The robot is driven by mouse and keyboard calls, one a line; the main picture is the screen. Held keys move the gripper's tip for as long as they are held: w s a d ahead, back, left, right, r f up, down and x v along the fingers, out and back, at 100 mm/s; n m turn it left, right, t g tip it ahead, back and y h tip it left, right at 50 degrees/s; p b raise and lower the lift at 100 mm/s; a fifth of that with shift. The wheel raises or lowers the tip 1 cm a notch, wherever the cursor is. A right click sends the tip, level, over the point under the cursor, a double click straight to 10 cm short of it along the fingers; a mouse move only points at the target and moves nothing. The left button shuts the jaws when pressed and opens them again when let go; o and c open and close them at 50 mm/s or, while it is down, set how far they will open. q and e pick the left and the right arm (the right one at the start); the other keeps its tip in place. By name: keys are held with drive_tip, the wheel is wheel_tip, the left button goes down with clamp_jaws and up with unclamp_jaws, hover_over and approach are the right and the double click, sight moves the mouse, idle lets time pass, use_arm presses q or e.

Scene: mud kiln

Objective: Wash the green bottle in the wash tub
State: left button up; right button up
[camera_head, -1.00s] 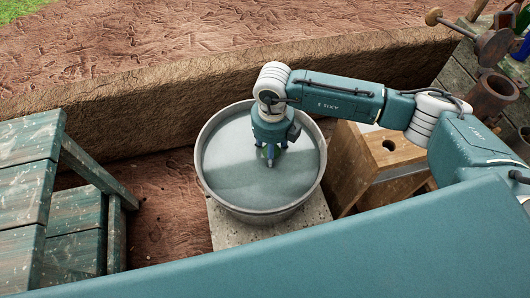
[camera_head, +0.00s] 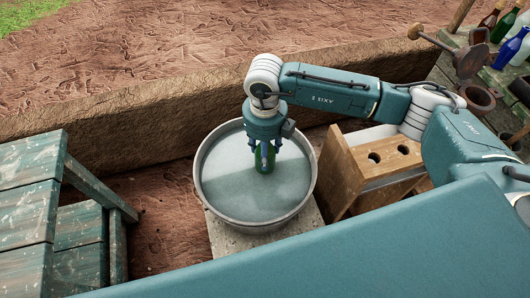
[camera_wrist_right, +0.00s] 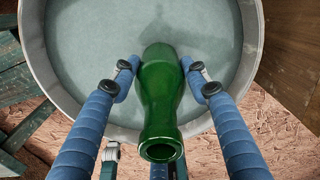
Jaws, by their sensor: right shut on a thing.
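The wash tub (camera_head: 204,205) is a round grey metal basin of greyish water on a pale stone slab. My right gripper (camera_head: 264,150) points down over it. It is shut on the green bottle (camera_head: 265,160), which is upright with its base towards the water. Whether the base touches the water is hard to tell. In the right wrist view, the blue fingers of my right gripper (camera_wrist_right: 160,80) are on both sides of the green bottle (camera_wrist_right: 160,95), its open mouth towards the camera. The tub rim (camera_wrist_right: 35,50) curves around behind. My left gripper is not in view.
A wooden box (camera_head: 345,170) with round holes stands right of the tub. Several bottles (camera_head: 505,40) and rusty metal parts (camera_head: 475,95) are on a plank table at right. Green-painted wooden benches (camera_head: 30,190) stand at left. A low mud wall (camera_head: 110,120) runs behind.

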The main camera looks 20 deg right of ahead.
wheel_tip(320, 180, up, 8)
drive_tip(key=p, duration=0.4)
drive_tip(key=shift+f, duration=0.15)
drive_tip(key=shift+r, duration=0.6)
